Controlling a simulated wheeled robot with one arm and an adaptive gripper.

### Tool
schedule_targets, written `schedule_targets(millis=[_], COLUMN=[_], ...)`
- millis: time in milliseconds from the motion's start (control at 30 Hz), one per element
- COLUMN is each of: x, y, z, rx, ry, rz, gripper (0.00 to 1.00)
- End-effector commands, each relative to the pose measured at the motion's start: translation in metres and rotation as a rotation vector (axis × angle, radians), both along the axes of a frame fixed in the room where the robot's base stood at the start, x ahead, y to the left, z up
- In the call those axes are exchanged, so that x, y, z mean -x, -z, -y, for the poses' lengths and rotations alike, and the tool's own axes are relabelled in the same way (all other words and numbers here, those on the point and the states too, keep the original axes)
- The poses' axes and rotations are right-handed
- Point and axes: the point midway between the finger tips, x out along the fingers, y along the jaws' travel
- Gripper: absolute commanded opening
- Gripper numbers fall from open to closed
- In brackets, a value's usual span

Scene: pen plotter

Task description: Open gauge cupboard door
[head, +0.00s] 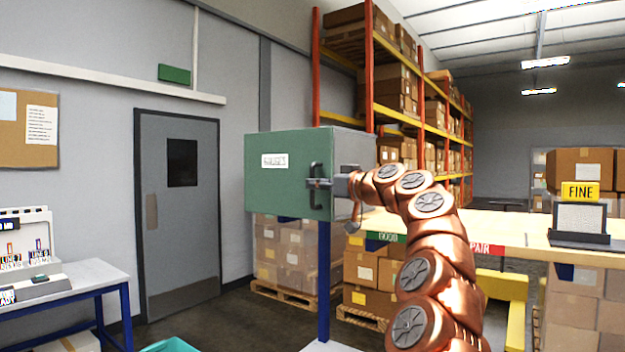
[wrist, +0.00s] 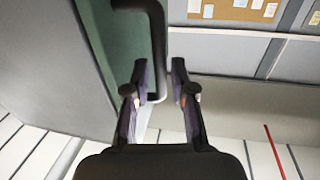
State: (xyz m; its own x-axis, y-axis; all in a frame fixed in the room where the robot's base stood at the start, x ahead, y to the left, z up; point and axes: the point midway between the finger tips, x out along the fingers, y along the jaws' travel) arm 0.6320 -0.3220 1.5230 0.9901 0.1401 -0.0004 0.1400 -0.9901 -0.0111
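The gauge cupboard (head: 272,190) is a green box with grey sides and a white label on its front. Its door looks closed in the head view. A dark bar handle (head: 314,172) stands at the right edge of the door. My gripper (head: 318,183) is at the handle, reaching in from the right. In the wrist view the handle (wrist: 157,45) passes between the two fingers of my gripper (wrist: 160,75). The fingers are apart, with a small gap beside the bar. The inside of the cupboard is hidden.
A grey room door (head: 180,230) is behind on the left. A white table (head: 75,280) stands at the lower left. Boxes on pallets (head: 285,260) sit behind the cupboard post (head: 324,285).

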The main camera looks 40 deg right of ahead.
Motion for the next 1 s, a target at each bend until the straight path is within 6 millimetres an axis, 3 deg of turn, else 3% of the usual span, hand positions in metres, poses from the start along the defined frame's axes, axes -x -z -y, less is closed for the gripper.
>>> schedule_targets(millis=[233, 633, 867, 1000], x=[-0.021, -0.024, -0.024, -0.024], y=[0.000, 0.000, 0.000, 0.000], z=[-0.002, -0.003, -0.003, -0.003], rx=[-0.001, -0.001, -0.001, -0.001], ry=[0.001, 0.002, 0.001, 0.002], rz=[-0.002, 0.000, 0.000, 0.000], gripper=[0.25, 0.25, 0.01, 0.00])
